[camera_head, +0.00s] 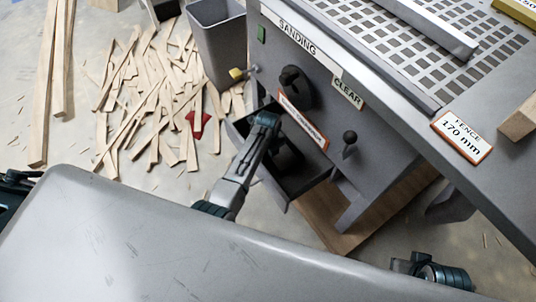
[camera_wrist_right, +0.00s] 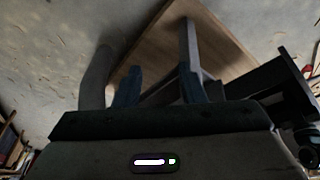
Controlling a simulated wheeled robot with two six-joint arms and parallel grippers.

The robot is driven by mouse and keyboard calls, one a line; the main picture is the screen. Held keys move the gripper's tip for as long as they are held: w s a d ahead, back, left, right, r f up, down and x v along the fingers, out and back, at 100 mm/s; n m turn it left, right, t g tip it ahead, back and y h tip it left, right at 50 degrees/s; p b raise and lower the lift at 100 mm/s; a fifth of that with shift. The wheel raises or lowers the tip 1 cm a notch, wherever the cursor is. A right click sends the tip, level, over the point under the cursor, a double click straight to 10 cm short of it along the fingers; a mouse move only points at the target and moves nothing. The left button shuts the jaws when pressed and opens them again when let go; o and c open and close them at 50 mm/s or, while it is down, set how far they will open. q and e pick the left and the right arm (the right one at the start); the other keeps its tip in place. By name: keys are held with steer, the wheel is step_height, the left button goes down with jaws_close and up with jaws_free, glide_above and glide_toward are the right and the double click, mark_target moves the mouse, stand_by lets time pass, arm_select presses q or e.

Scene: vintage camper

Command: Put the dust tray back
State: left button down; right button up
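The dust tray (camera_head: 290,188) is a dark, open-topped drawer sticking out from the lower front of the grey sanding machine (camera_head: 330,70). Its inside looks dark, and its far part is hidden under the machine. My left gripper (camera_head: 266,120) reaches over the tray from the front, near the orange-edged label (camera_head: 303,120). Its fingertips are too small and dark to tell whether they touch the tray or are closed. In the right wrist view my right gripper (camera_wrist_right: 157,88) has its fingers apart, with nothing clearly between them. A dark tray-like edge (camera_wrist_right: 285,82) shows to their right.
A wooden board (camera_head: 340,220) lies under the machine, beside a machine leg (camera_wrist_right: 188,45). Wood scraps (camera_head: 150,95) litter the floor at left, with a red piece (camera_head: 198,123) among them. A grey bin (camera_head: 218,45) stands left of the machine. Knobs (camera_head: 349,138) project from its front.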

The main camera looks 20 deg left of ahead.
arm_select(q)
steer(key=c, duration=1.6)
jaws_free()
